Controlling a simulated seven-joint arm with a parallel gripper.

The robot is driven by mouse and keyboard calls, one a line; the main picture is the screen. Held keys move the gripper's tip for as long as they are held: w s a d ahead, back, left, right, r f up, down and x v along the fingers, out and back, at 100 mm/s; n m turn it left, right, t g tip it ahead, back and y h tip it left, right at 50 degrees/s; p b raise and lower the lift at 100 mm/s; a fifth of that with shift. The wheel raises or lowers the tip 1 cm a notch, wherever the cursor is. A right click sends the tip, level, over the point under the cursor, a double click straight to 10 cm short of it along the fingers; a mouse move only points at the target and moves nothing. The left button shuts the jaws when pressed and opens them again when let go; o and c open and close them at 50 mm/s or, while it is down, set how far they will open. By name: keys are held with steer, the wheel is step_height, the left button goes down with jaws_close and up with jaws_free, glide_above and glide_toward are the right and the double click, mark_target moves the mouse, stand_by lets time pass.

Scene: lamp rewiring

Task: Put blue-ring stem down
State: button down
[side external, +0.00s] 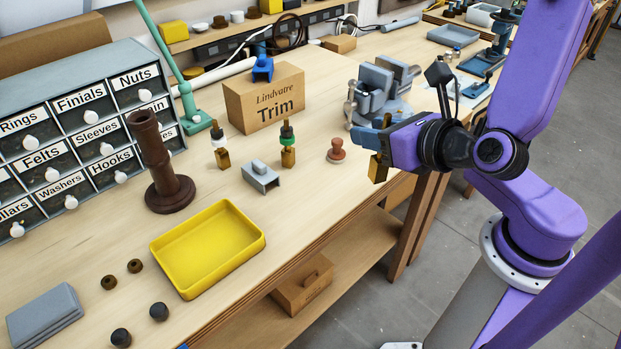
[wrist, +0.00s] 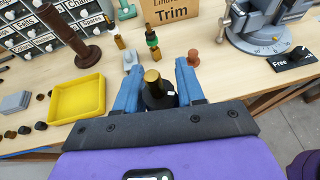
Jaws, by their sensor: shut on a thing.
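My gripper (side external: 377,148) is off the right front part of the bench, above its edge, with blue fingers shut on a stem. In the side view the stem's brass end (side external: 378,169) hangs below the fingers; in the wrist view a brass end and black body (wrist: 155,98) show between them. The fingers hide any ring on it, so I cannot see its colour. Two similar stems stand upright on the bench, brass end down: one with a green ring (side external: 287,146) and one with a white ring (side external: 219,146).
A grey metal block (side external: 260,178) and a red-brown knob (side external: 337,150) sit near the standing stems. A yellow tray (side external: 208,248), a brown post (side external: 155,165) and a drawer cabinet (side external: 90,125) are left. A Trim box (side external: 264,98) and a vise (side external: 380,92) stand behind. Bare wood lies between.

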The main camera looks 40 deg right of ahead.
steer(key=shift+w+a+f, duration=0.8)
steer(key=shift+w+f, duration=0.9)
steer(key=shift+f, duration=0.25)
steer(key=shift+w+a+f, duration=0.75)
steer(key=shift+w+f, duration=1)
steer(key=shift+f, duration=0.2)
steer(key=shift+w+a+f, duration=0.8)
steer(key=shift+w+f, duration=0.9)
steer(key=shift+f, duration=0.25)
steer(key=shift+f, duration=0.15)
steer(key=c, duration=0.7)
jaws_free()
